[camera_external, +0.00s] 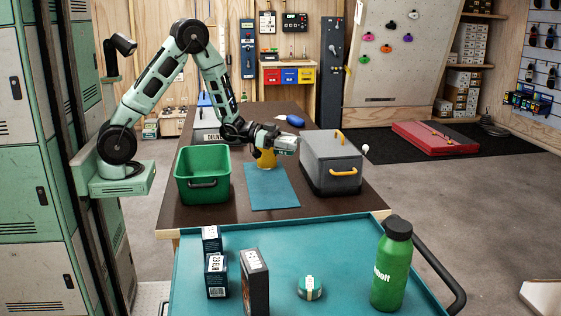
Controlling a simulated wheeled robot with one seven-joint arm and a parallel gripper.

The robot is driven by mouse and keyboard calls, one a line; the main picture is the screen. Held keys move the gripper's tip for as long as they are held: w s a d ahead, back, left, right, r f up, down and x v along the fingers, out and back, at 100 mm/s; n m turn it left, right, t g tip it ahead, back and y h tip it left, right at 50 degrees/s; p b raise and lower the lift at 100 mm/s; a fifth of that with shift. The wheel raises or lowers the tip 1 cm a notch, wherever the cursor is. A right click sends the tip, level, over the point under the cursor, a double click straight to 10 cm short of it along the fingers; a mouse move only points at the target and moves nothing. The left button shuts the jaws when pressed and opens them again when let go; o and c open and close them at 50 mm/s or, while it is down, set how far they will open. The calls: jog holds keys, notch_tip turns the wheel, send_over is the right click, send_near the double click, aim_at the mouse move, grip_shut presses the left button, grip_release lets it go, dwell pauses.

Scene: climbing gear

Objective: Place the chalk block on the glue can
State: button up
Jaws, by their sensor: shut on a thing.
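My gripper (277,141) is over the table, near the left side of the grey box. It is shut on a small pale block (288,145), which looks like the chalk block. A yellow can (267,160), which looks like the glue can, stands upright at the back of the blue mat (272,190). The gripper and block are above and slightly right of the can in this view. The gripper partly hides the can's top. I cannot tell whether block and can touch.
A green bin (203,183) stands left of the mat. A grey box (330,168) with yellow handles stands close on the right.

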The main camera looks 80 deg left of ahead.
jog(key=s+a+r+n+y+p, duration=0.1)
jog(key=a+r+n+y, duration=0.35)
jog(key=a, duration=0.85)
jog(key=s+a+r+n+y, duration=0.15)
jog(key=a+n+y, duration=0.5)
jog(key=a, duration=0.65)
jog(key=f, duration=0.2)
jog(key=f+m+y, duration=0.1)
jog(key=f+y, duration=0.1)
jog(key=f, duration=0.1)
jog(key=shift+s+a+f, duration=0.2)
jog(key=shift+a+f, duration=0.1)
jog(key=shift+f, duration=2.5)
jog(key=shift+f, duration=0.2)
jog(key=o, duration=1)
jog(key=shift+r, duration=0.1)
